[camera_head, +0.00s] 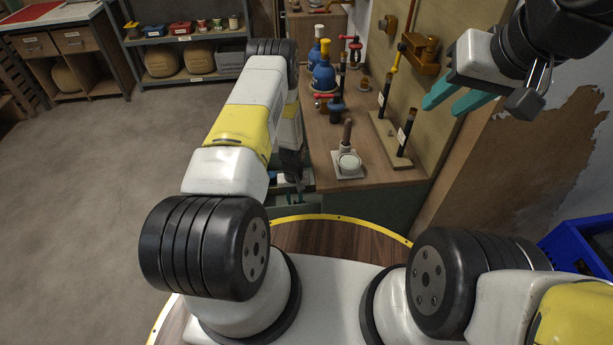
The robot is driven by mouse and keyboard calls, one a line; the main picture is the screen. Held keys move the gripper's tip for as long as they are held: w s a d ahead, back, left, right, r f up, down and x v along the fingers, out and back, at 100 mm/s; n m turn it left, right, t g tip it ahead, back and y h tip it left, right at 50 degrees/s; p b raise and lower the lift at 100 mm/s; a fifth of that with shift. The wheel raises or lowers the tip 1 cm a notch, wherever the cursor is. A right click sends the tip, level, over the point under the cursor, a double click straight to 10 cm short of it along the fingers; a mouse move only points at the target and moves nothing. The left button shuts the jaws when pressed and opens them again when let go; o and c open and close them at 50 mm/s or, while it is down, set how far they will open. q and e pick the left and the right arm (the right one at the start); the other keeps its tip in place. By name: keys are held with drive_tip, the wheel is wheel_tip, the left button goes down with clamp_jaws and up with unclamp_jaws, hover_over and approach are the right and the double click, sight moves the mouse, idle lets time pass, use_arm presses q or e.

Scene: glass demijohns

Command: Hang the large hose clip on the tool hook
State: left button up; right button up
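My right gripper (442,107) is raised at the upper right, in front of the wall board. Its two teal fingers are apart with nothing visible between them. My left gripper (298,187) points down at the front left edge of the workbench, over what looks like an open drawer. It is small and mostly hidden by my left arm, so I cannot tell its fingers' state or whether it holds anything. I cannot make out the large hose clip. Brass-coloured fittings (421,52) are fixed to the wall board; I cannot tell whether one is the tool hook.
A shelf (190,36) with small pots stands at the back left. A blue crate (577,248) is at the right. The left floor is clear.

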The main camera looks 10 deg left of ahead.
sight(295, 202)
use_arm(q)
clamp_jaws()
drive_tip(key=shift+r, duration=2.55)
